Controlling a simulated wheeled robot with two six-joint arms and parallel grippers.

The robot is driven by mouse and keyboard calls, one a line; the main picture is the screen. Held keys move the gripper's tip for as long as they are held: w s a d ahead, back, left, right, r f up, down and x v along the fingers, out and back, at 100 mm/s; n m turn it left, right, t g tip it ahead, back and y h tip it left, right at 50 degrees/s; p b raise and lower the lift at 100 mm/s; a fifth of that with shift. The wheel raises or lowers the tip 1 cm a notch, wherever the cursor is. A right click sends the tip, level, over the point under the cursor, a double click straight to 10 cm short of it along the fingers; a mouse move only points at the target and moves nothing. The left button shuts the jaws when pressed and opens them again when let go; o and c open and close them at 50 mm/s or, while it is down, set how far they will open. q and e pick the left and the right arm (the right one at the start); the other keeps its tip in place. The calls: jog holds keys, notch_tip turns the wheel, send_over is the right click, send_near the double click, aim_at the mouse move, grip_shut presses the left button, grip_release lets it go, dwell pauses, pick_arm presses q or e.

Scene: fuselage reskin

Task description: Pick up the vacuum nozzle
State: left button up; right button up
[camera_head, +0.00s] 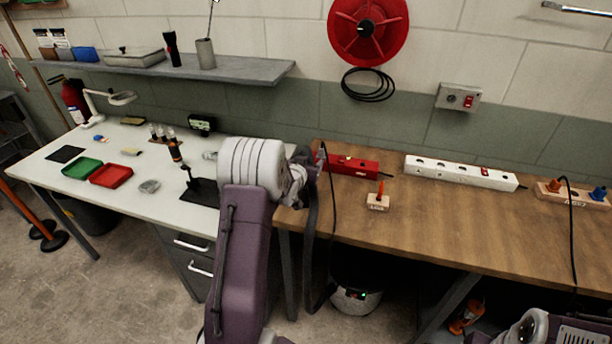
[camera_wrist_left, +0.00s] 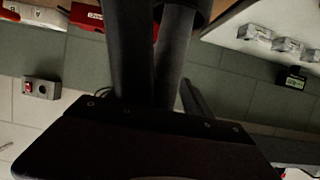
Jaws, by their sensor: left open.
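My left arm reaches up to the gap between the white table and the wooden bench in the head view. Its gripper (camera_head: 302,172) is at the bench's left end, mostly hidden behind my wrist. A dark hose (camera_head: 311,245) hangs beside it, down towards a round grey vacuum (camera_head: 356,299) under the bench. I cannot make out the vacuum nozzle in the head view; my arm covers that spot. In the left wrist view, dark tube-like shapes (camera_wrist_left: 175,55) stand close in front of my open gripper; which are fingers and which the nozzle is unclear.
The wooden bench (camera_head: 450,225) holds a red box (camera_head: 352,166), a white power strip (camera_head: 460,172) and a small wooden block (camera_head: 378,202). The white table (camera_head: 125,200) holds green (camera_head: 82,168) and red (camera_head: 111,175) trays. The wall stands close behind.

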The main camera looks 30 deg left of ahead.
pick_arm(q)
jog(key=shift+s+r, duration=0.1)
jog(key=shift+s, duration=0.05)
jog(key=shift+c, duration=0.6)
grip_shut()
jog(key=shift+r, duration=0.1)
